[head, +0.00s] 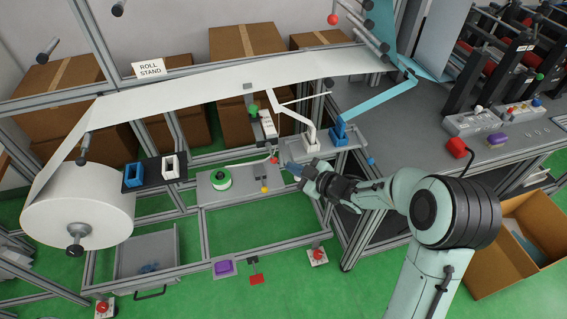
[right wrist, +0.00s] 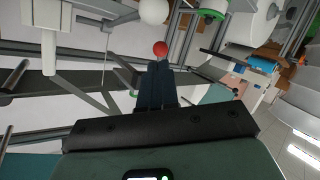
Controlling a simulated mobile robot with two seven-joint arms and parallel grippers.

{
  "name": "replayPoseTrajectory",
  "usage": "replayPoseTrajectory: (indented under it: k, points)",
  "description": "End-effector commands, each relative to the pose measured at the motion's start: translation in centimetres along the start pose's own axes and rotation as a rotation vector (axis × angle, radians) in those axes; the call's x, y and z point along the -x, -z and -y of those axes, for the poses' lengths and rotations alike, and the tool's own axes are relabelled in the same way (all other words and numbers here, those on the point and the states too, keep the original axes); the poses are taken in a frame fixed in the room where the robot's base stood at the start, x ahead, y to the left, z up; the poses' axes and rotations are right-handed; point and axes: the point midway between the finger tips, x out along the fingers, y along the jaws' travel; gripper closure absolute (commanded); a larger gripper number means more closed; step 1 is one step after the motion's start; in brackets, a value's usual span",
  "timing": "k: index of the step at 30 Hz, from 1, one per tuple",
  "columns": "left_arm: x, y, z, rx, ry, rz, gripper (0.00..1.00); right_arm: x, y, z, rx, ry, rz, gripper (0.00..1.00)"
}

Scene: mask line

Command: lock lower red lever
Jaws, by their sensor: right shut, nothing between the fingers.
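The lower red lever shows as a small red knob (head: 274,160) by the grey shelf in the middle of the roll stand in the head view. Its arm is hard to make out. My right gripper (head: 290,168) is shut and empty, with its tips just right of the knob. In the right wrist view the red knob (right wrist: 160,48) lies just beyond the tips of my shut right gripper (right wrist: 158,66). I cannot tell whether they touch. Another red ball (head: 333,19) sits higher on the frame. My left gripper is out of view.
A white web runs from the big roll (head: 78,216) across the stand. Frame rails surround the area.

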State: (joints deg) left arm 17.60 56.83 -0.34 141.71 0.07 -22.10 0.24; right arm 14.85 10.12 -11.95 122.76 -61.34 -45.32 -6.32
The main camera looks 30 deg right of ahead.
Motion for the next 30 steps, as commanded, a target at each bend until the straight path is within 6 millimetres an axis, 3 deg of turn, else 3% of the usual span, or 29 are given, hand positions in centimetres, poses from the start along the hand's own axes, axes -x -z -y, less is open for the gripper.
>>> replayPoseTrajectory:
  k: [3,9,22,30]
  points:
    - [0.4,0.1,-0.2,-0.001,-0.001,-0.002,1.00,-2.1,0.1,0.1,0.000,0.003,-0.001,1.00]
    - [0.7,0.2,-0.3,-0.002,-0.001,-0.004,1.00,-4.0,0.1,0.0,-0.001,0.001,0.000,1.00]
    - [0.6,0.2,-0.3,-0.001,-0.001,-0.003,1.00,-4.3,0.0,0.1,-0.005,-0.001,-0.003,1.00]
    - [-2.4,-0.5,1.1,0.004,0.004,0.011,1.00,-5.0,-0.3,1.2,-0.103,0.000,-0.073,1.00]
